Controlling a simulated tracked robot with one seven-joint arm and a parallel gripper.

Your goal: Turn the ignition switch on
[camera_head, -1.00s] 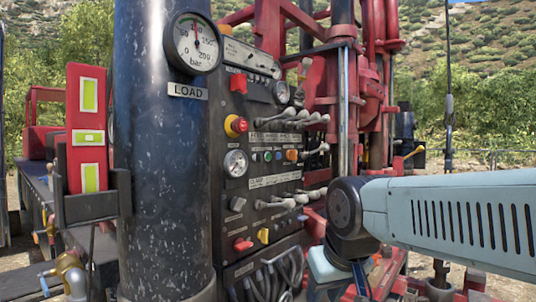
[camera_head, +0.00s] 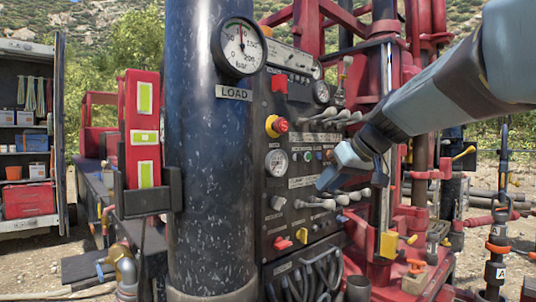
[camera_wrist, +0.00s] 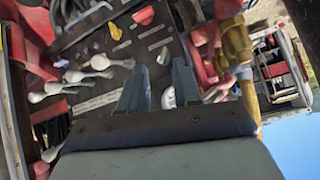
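The black control panel (camera_head: 268,225) faces me beside the dark column. I cannot read which control is labelled ignition. On it are a dark grey rotary switch (camera_head: 278,202), a red knob (camera_head: 282,243), a yellow knob (camera_head: 302,235), a red switch (camera_head: 279,83) and a red-and-yellow stop button (camera_head: 276,125). In the wrist view the grey switch (camera_wrist: 163,56) shows beyond the fingertips, with the round gauge (camera_wrist: 168,97) between the fingers. My gripper (camera_head: 328,180) is in front of the panel's right half, its fingers apart and empty; it also shows in the wrist view (camera_wrist: 160,82).
Several pale lever knobs (camera_head: 330,113) stick out of the panel close to my gripper. The thick column (camera_head: 210,150) with the LOAD gauge (camera_head: 239,47) stands left of the panel. Red rig frame parts (camera_head: 415,215) are at the right. Hoses (camera_head: 305,275) hang below.

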